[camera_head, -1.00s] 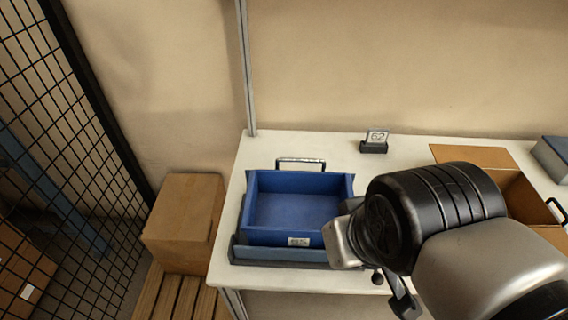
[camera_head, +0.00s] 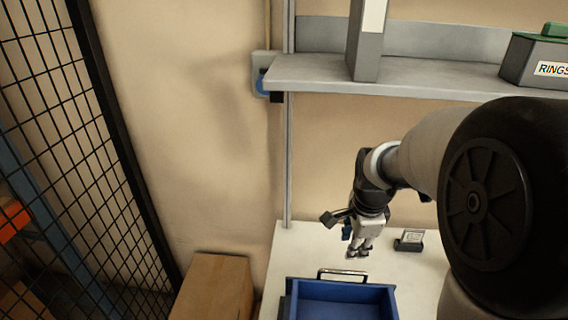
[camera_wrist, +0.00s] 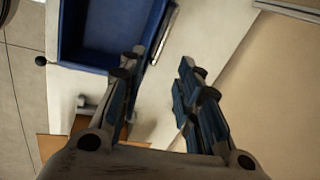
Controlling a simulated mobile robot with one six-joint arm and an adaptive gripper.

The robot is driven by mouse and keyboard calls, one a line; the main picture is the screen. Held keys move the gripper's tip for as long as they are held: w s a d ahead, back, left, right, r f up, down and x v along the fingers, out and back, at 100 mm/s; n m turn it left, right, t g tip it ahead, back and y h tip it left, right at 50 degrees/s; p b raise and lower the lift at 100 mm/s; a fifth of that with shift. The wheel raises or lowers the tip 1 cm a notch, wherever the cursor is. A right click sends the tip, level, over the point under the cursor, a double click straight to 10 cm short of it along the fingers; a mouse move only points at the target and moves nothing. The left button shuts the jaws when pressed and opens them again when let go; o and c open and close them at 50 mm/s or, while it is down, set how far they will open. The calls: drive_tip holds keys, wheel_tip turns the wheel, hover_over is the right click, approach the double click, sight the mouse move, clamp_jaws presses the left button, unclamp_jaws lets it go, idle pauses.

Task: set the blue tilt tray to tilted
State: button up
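The blue tilt tray (camera_head: 340,292) is at the bottom edge of the head view, with its front cut off. A metal bar handle (camera_head: 342,275) stands along its back side. Its visible rim looks about level. In the wrist view the tray (camera_wrist: 108,60) is at the upper left, with the handle (camera_wrist: 164,36) along its right side. My gripper (camera_head: 357,253) is above the white table, just behind and to the right of the handle. In the wrist view its two fingers (camera_wrist: 157,70) are apart with nothing between them, and the handle lies beyond their tips.
A small card holder (camera_head: 409,241) stands right of my gripper on the white table (camera_head: 420,272). A grey shelf (camera_head: 330,78) with a grey binder (camera_head: 367,45) and a RINGS box (camera_head: 545,62) is above. A cardboard box (camera_head: 212,288) stands left. A black knob (camera_wrist: 41,61) shows beside the tray.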

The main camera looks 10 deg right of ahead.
sight(343, 271)
drive_tip(key=shift+m, duration=0.9)
drive_tip(key=x, duration=0.6)
drive_tip(key=b+x, duration=0.1)
drive_tip(key=x, duration=0.5)
drive_tip(key=w+x, duration=0.1)
drive_tip(key=x, duration=0.5)
drive_tip(key=shift+w+d+f+b, duration=0.1)
drive_tip(key=shift+d+f+b, duration=0.15)
drive_tip(key=shift+d+b, duration=0.15)
drive_tip(key=shift+c, duration=0.2)
clamp_jaws()
